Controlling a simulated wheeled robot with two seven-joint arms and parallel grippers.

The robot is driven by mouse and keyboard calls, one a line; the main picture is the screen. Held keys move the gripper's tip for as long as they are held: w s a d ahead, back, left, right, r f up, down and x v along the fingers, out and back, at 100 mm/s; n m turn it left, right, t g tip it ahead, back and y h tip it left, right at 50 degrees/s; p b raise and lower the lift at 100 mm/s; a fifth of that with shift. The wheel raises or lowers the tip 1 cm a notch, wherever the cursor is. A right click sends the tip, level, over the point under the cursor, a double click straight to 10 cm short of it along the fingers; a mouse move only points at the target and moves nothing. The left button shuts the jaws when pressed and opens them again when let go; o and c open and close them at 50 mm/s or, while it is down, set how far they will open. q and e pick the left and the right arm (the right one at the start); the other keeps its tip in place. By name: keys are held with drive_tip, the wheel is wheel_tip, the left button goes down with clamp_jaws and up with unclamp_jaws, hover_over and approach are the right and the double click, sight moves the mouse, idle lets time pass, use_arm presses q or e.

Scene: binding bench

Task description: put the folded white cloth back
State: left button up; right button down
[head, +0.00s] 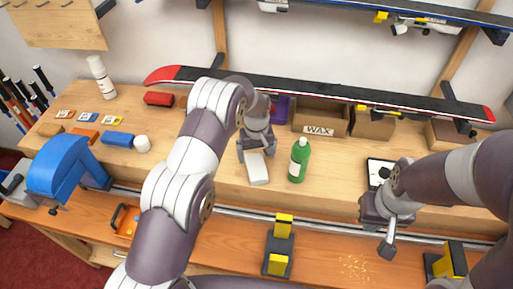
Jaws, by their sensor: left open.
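The folded white cloth (258,172) appears as a small pale block on the raised wooden shelf of the bench, left of a green bottle (299,160). My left gripper (257,151) is open just above and behind the cloth, its fingers close to the cloth's far end. I cannot tell whether they touch it. The gripper hides that far end. My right gripper (389,246) points down over the front of the bench at the right, away from the cloth. Whether its fingers are open or shut is not clear.
A cardboard box marked WAX (320,118) stands behind the bottle. A black and red ski (320,92) crosses the back. Yellow and black clamps (279,245) stand in front. A blue vise-like tool (66,168) is at the left. The shelf right of the bottle is mostly clear.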

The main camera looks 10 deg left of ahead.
sight(256, 166)
use_arm(q)
drive_tip(key=s+a+r+m+b, duration=0.1)
drive_tip(key=s+r, duration=0.2)
drive_tip(key=r, duration=0.3)
drive_tip(key=s+a+r+b, duration=0.1)
drive_tip(key=s+a+r, duration=0.15)
drive_tip(key=r, duration=0.25)
drive_tip(key=s+a+r+m, duration=0.1)
drive_tip(key=s+m, duration=0.1)
drive_tip(key=s, duration=0.8)
drive_tip(key=s+a+r+m+t, duration=0.1)
drive_tip(key=s+a+r, duration=0.1)
drive_tip(key=s, duration=0.9)
drive_tip(key=shift+s+a+m, duration=0.15)
drive_tip(key=shift+a+m, duration=0.05)
drive_tip(key=shift+m, duration=0.2)
use_arm(e)
drive_tip(key=shift+s+f, duration=0.2)
drive_tip(key=shift+f, duration=1.05)
use_arm(q)
drive_tip(key=shift+w, duration=0.2)
use_arm(e)
drive_tip(key=shift+w, duration=0.2)
use_arm(q)
drive_tip(key=shift+s, duration=0.1)
use_arm(e)
drive_tip(key=shift+s, duration=0.1)
